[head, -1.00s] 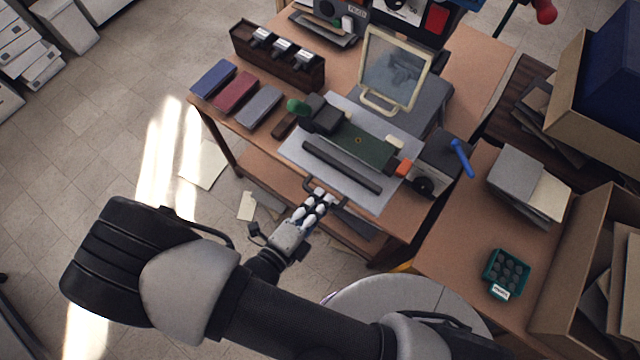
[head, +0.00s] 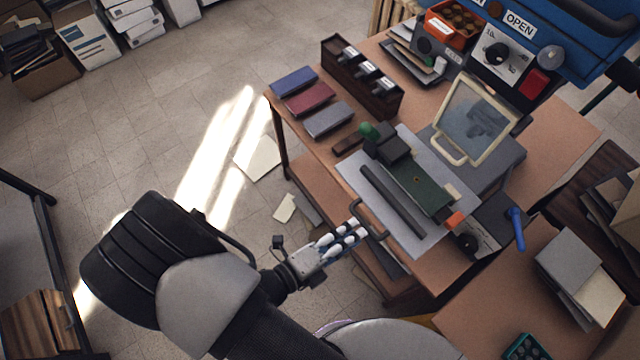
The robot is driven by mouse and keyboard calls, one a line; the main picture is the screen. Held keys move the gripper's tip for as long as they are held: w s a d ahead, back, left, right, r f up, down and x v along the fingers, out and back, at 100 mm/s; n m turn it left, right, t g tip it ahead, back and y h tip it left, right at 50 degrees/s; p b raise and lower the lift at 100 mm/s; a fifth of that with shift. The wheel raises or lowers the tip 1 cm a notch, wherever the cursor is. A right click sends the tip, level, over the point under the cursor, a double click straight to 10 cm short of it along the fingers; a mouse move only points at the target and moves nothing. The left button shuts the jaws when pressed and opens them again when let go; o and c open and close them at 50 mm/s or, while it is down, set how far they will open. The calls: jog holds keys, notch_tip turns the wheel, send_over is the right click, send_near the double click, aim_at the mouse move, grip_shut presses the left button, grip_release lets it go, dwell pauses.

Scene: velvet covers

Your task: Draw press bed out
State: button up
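The press bed (head: 352,180) is a flat pale grey plate on the wooden table, with a dark handle (head: 384,236) at its front edge. On it lie a long black bar (head: 393,202) and a green block (head: 425,188) with a dark block and green knob at one end and an orange piece at the other. My gripper (head: 361,229) is at the handle, white-and-dark fingers pointing at its bar. The fingers look close together, but whether they are closed around the bar is too small to tell.
A framed clear panel (head: 475,118) stands behind the bed. Three coloured pads (head: 310,97) and a dark rack (head: 362,78) are at the left. A blue lever (head: 516,228) stands right of the bed. Open floor (head: 215,160) lies left of the table.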

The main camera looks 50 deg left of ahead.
jog(key=v, duration=0.9)
jog(key=shift+w+d, duration=0.1)
